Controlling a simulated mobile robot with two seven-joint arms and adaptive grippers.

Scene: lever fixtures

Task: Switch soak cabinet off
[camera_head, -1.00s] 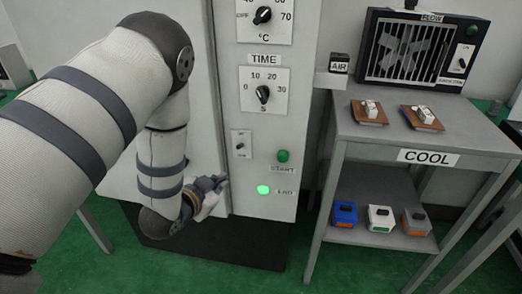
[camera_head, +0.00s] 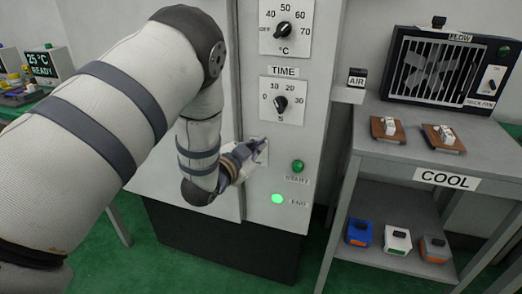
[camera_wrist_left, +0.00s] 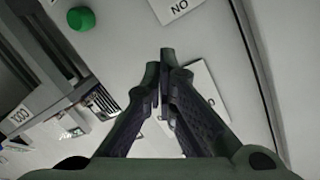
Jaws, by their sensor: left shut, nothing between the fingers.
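The soak cabinet's pale front panel (camera_head: 302,88) stands in the middle of the head view. Its small switch plate (camera_head: 263,157) sits below the time dial, left of the green START button (camera_head: 298,166). My left gripper (camera_head: 259,146) is shut and empty, its fingertips at the switch plate and covering most of it. The lever itself is hidden by the fingers. In the left wrist view, the shut fingers (camera_wrist_left: 157,68) overlap the white plate (camera_wrist_left: 205,82); I cannot tell whether they touch it. The END lamp (camera_head: 277,199) glows green. My right gripper is out of view.
The temperature dial (camera_head: 283,30) and time dial (camera_head: 281,103) are above the switch. On the right, a grey COOL table (camera_head: 420,160) holds a fan box (camera_head: 430,75) and small blocks on brown bases. An AIR box (camera_head: 357,78) juts out beside the panel.

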